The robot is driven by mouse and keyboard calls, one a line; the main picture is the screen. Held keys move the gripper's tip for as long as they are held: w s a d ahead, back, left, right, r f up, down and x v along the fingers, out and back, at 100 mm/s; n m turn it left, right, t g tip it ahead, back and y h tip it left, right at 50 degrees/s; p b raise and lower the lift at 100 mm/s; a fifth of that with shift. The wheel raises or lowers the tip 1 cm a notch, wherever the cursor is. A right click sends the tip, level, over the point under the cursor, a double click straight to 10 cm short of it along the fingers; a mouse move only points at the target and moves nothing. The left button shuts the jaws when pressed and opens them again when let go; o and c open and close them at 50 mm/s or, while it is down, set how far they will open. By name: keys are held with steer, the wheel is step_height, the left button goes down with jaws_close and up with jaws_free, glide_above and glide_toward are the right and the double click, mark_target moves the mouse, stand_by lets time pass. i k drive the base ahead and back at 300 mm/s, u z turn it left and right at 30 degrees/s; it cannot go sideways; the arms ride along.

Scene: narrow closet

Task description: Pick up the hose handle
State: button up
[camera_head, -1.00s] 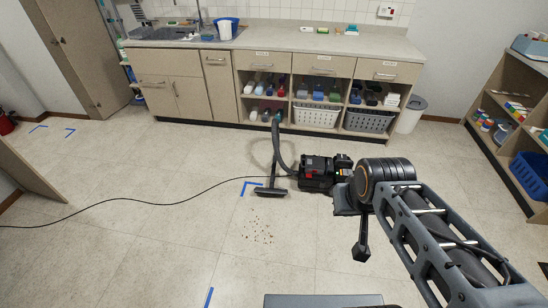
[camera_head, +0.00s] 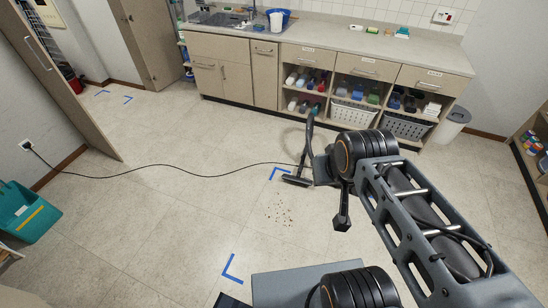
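The vacuum body is hidden behind my arm in this view. A dark, blunt-ended piece at the end of my arm, seemingly my gripper (camera_head: 342,220), hangs in front and to the right of the floor head in the picture. It appears apart from the handle. Its fingers cannot be made out.
A black cord (camera_head: 180,166) runs across the floor to the left wall outlet. Crumbs (camera_head: 280,210) and blue tape marks (camera_head: 232,268) lie on open floor. The cabinet (camera_head: 223,72) stands behind the handle. A teal bin (camera_head: 28,212) is at left, a white bin (camera_head: 453,125) at right.

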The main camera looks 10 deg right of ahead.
mark_target(305, 152)
steer(key=u, duration=0.4)
steer(key=i, duration=5.9)
steer(key=z, duration=4.05)
steer(key=i, duration=0.5)
steer(key=z, duration=0.05)
